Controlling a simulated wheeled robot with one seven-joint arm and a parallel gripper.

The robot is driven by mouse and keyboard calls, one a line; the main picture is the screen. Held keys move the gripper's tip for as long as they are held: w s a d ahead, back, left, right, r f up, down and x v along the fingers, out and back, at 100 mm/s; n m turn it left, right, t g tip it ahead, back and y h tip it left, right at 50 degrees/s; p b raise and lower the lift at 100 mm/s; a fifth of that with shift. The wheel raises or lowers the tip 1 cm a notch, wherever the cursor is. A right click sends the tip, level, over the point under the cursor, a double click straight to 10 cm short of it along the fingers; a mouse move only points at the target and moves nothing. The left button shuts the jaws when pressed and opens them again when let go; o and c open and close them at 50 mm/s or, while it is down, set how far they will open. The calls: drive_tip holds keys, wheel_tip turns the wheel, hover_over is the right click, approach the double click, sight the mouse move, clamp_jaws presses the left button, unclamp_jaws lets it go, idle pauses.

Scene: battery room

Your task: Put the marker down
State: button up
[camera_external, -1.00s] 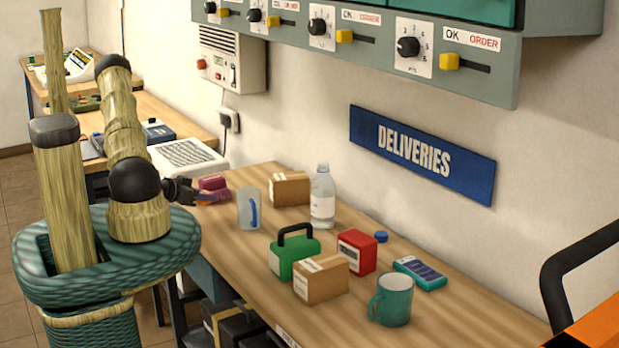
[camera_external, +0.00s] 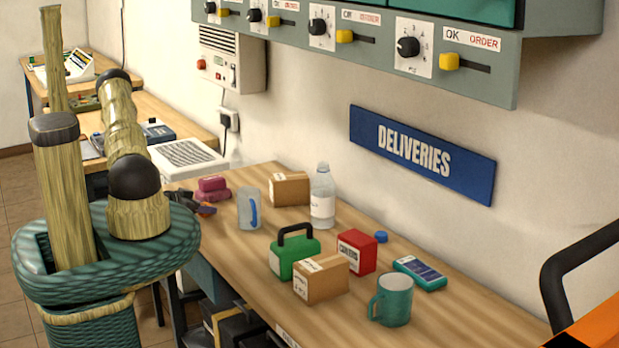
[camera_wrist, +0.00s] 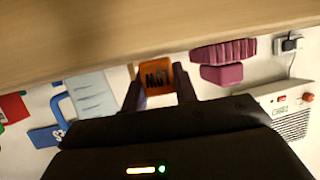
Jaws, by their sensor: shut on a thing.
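The marker, seen as an orange piece with dark lettering (camera_wrist: 155,79), sits between the two dark fingers of my gripper (camera_wrist: 160,88) in the wrist view. My gripper is shut on it. In the external view my gripper (camera_external: 202,205) is low over the far left end of the workbench (camera_external: 240,262), and a small orange patch of the marker (camera_external: 206,211) shows at its tip. Much of the marker is hidden by the fingers. I cannot tell whether it touches the bench top.
A magenta ribbed object (camera_external: 212,188) lies just behind my gripper. A clear jug with a blue handle (camera_external: 246,208) stands close on its right. A cardboard box (camera_external: 289,189) and a bottle (camera_external: 322,196) are farther right. The bench's front edge is near.

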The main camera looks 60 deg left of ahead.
drive_tip(key=shift+f, duration=0.2)
drive_tip(key=o, duration=0.9)
drive_tip(key=shift+o, duration=0.2)
drive_tip(key=shift+s, duration=0.1)
drive_tip(key=b+v, duration=0.3)
drive_tip(key=v, duration=1.4)
drive_tip(key=shift+r, duration=0.15)
drive_tip(key=shift+a, duration=0.15)
